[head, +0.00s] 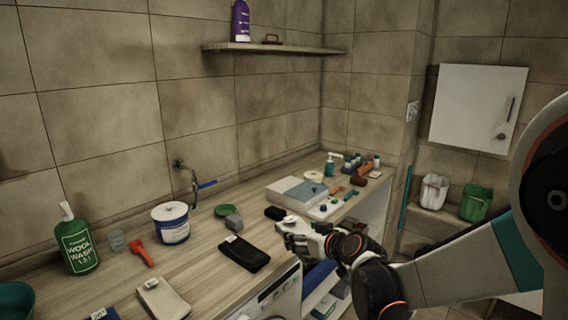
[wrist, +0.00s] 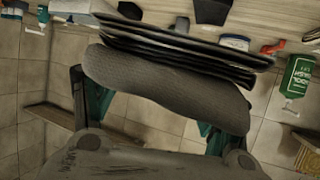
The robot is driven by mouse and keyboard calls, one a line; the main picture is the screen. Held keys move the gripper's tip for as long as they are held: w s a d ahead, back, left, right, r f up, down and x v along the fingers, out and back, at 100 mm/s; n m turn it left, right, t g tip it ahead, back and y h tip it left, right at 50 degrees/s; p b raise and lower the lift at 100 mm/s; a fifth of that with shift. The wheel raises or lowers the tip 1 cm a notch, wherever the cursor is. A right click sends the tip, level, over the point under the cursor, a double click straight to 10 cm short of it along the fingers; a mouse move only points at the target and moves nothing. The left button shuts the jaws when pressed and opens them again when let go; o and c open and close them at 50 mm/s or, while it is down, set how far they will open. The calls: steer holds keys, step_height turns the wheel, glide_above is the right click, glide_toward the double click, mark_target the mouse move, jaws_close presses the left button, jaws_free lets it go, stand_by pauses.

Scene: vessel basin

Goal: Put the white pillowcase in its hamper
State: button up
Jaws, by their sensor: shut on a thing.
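My gripper (head: 290,232) is above the front edge of the wooden counter, near its middle. It is shut on a small pale thing, which I take for the white pillowcase (head: 290,221); little of it shows past the jaws. In the wrist view, a grey textured surface and dark layers lie across the jaws, and I cannot tell cloth from finger there. At the right, a white hamper (head: 434,191) stands on a low ledge next to a green hamper (head: 475,202). The hampers are well apart from my gripper, beyond my arm.
The counter (head: 205,262) holds a green wool-wash bottle (head: 77,243), a white tub (head: 171,223), a black folded item (head: 244,254) and a cream folded item (head: 163,299). A tray (head: 298,192) and small clutter fill its far end. A white cabinet (head: 477,105) hangs above the hampers.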

steer(key=s+d+f+m+t+h, duration=0.1)
steer(key=s+d, duration=0.3)
steer(key=d, duration=0.3)
steer(key=s+d+f+m+h, duration=0.1)
steer(key=s+d, duration=0.3)
steer(key=d, duration=0.4)
steer(key=shift+n+g+y, duration=0.3)
steer(key=shift+n+y, duration=0.4)
steer(key=w+a, duration=0.2)
steer(key=a, duration=0.1)
steer(key=w+a+r, duration=0.1)
steer(key=w+a, duration=0.1)
steer(key=a, duration=0.2)
steer(key=w+a, duration=0.2)
steer(key=a, duration=0.1)
steer(key=shift+w+a+r, duration=0.15)
steer(key=shift+a+r, duration=0.05)
steer(key=shift+a, duration=0.2)
steer(key=w+a+r+n+y, duration=0.15)
steer(key=w+a, duration=0.25)
steer(key=a, duration=0.8)
step_height(320, 180, up, 3)
steer(key=n+g+y, duration=0.2)
steer(key=g, duration=0.1)
glide_above(208, 281)
steer(key=shift+w+r, duration=0.1)
steer(key=shift+r, duration=0.05)
